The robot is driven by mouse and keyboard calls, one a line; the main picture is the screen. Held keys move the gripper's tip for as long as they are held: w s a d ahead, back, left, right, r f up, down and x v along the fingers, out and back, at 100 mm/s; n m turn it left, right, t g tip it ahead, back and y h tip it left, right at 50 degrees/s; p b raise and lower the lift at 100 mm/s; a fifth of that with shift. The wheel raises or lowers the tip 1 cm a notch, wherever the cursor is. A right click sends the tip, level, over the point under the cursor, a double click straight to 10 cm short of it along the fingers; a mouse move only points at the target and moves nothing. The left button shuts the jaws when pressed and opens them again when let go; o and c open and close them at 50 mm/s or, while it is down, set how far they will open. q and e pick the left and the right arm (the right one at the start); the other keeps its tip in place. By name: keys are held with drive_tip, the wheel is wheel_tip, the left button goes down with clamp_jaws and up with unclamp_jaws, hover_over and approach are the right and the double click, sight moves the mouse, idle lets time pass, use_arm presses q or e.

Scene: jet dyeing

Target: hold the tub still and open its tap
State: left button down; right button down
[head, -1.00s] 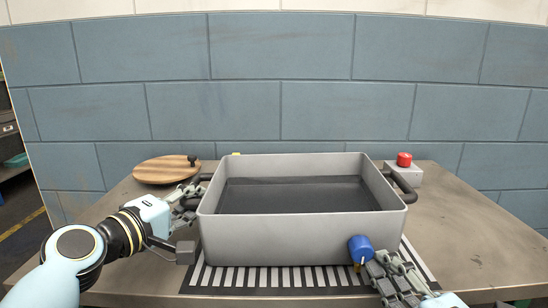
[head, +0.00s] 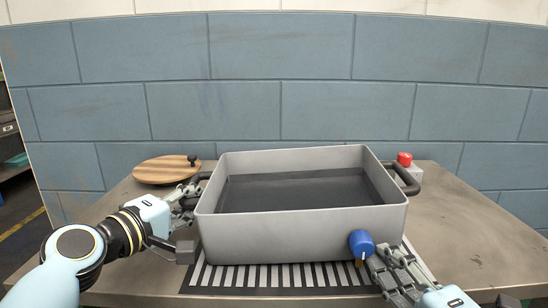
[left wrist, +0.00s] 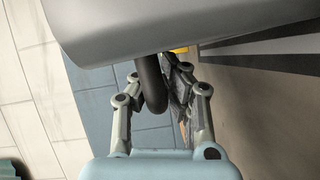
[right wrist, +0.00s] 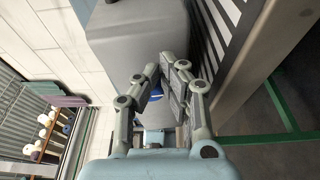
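The grey tub (head: 300,240) holds dark liquid and stands on a striped mat, slightly askew, its right end farther back. My left gripper (head: 186,198) is at its dark left handle. In the left wrist view the fingers sit close on both sides of the handle (left wrist: 152,85) and appear shut on it. The blue tap (head: 361,242) is low on the tub's front right, with a small brass piece below it. My right gripper (head: 376,262) is at the tap's right. In the right wrist view the tap (right wrist: 156,92) shows between the fingers, mostly hidden; their grip is unclear.
A round wooden board (head: 165,170) with a dark knob lies behind left. A grey box with a red button (head: 404,158) stands behind the tub's right handle (head: 406,177). The striped mat (head: 290,277) reaches near the table's front edge. The table's right side is clear.

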drive_tip(key=shift+r, duration=0.1)
drive_tip(key=shift+d, duration=0.35)
drive_tip(key=shift+s, duration=0.15)
drive_tip(key=s, duration=0.5)
drive_tip(key=shift+s, duration=0.35)
drive_tip(key=shift+w+a+f+n+y, duration=0.1)
drive_tip(key=shift+w+f+n+y, duration=0.15)
drive_tip(key=shift+w+n+y, duration=0.35)
drive_tip(key=shift+w+a+f+n+y, duration=0.15)
drive_tip(key=shift+w+f+n+y, duration=0.1)
drive_tip(key=shift+w+y, duration=0.6)
drive_tip(key=shift+w+a+f+n+y, duration=0.15)
drive_tip(key=shift+w+n+y, duration=0.3)
drive_tip(key=shift+w, duration=0.55)
